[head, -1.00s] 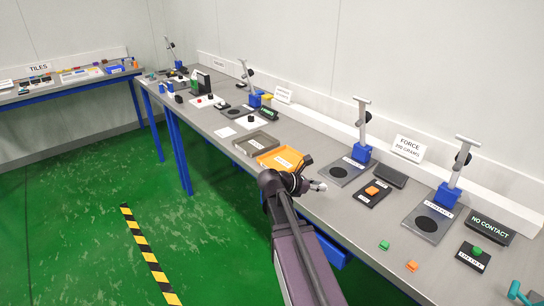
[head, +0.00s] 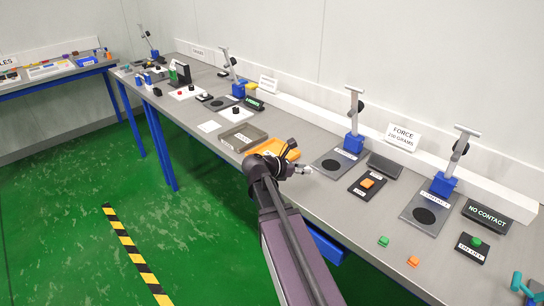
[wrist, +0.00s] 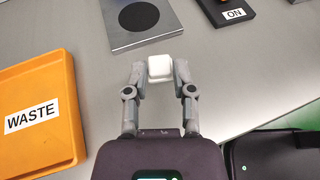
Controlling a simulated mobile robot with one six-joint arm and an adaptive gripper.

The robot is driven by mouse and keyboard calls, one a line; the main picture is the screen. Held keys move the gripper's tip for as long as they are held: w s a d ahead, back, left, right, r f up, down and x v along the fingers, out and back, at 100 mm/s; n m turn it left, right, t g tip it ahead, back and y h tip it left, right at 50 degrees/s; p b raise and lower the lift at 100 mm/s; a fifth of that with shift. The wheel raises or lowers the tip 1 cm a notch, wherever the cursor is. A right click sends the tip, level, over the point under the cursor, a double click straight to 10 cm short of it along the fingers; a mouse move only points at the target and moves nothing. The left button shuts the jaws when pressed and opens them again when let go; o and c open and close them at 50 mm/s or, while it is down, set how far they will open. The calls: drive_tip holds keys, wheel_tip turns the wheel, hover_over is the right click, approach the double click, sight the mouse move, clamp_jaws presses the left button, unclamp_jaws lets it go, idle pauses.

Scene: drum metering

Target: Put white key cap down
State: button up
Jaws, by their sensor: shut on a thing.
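In the wrist view my gripper (wrist: 160,76) is shut on the white key cap (wrist: 160,66), which sits between the two fingertips. Bare grey bench top shows around the cap; whether the cap touches the bench I cannot tell. In the head view my gripper (head: 299,169) is over the front part of the bench, just right of the orange tray, and the cap is too small to make out clearly there.
The orange WASTE tray (wrist: 40,119) lies left of my gripper. Bare bench (wrist: 210,95) lies to the right. A green cap (head: 384,240) and an orange cap (head: 413,261) lie near the front edge.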

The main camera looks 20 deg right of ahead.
drive_tip(key=shift+a, duration=0.15)
drive_tip(key=w+a+n+t, duration=0.1)
drive_tip(key=w+a, duration=0.3)
drive_tip(key=a, duration=1.1)
drive_tip(key=shift+n+t+y, duration=0.3)
drive_tip(key=shift+n+t, duration=0.1)
drive_tip(key=shift+t, duration=0.5)
drive_tip(key=shift+w, duration=0.1)
approach(273, 155)
drive_tip(key=shift+s+d+r+b, duration=0.45)
drive_tip(key=shift+s+d+r, duration=0.65)
drive_tip(key=shift+d, duration=0.1)
drive_tip(key=shift+w, duration=0.1)
drive_tip(key=shift+w+d, duration=0.15)
drive_tip(key=shift+w, duration=0.05)
drive_tip(key=shift+w+d+f+b, duration=0.55)
drive_tip(key=shift+w+f+b, duration=0.15)
drive_tip(key=shift+w, duration=0.15)
drive_tip(key=shift+f+b, duration=1.2)
drive_tip(key=shift+f, duration=0.1)
